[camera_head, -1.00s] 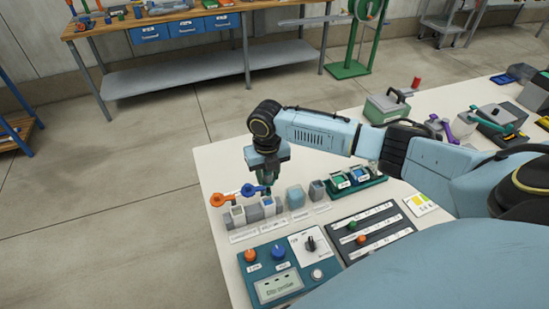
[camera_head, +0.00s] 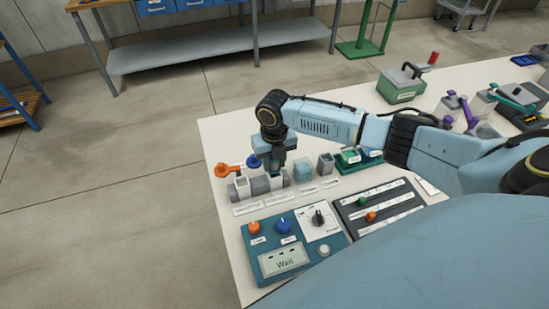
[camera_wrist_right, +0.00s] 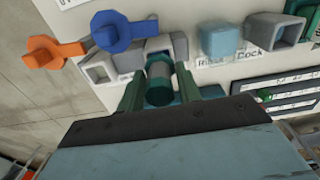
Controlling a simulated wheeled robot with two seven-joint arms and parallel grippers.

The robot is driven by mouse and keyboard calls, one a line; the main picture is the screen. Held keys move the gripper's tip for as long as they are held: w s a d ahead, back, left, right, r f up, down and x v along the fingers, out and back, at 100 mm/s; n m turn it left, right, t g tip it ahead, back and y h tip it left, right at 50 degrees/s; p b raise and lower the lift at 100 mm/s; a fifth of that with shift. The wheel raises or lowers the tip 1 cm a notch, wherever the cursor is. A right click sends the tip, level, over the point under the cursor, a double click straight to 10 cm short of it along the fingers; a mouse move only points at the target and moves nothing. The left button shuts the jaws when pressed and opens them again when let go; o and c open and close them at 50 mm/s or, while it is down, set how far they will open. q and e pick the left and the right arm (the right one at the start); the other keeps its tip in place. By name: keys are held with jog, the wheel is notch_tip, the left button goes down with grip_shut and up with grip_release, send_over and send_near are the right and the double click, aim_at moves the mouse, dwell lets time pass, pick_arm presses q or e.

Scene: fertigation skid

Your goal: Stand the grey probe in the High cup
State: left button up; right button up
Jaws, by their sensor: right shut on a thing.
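I cannot tell whether the probe's lower end is inside this cup. The labels in front of both are too small to read. My left gripper is out of view.
Right of the gripper stand a pale blue Rinse block (camera_head: 303,172) and a grey Dock cup (camera_head: 326,164). Behind is a green rack (camera_head: 350,167). In front, a teal panel (camera_head: 262,244) has orange and blue knobs; its display (camera_head: 284,260) reads "Wait". A slider board (camera_head: 378,206) lies right.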

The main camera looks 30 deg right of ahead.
jog(key=shift+f, duration=0.65)
jog(key=o, duration=1.1)
jog(key=shift+r, duration=0.15)
notch_tip(320, 180, up, 7)
jog(key=p, duration=0.6)
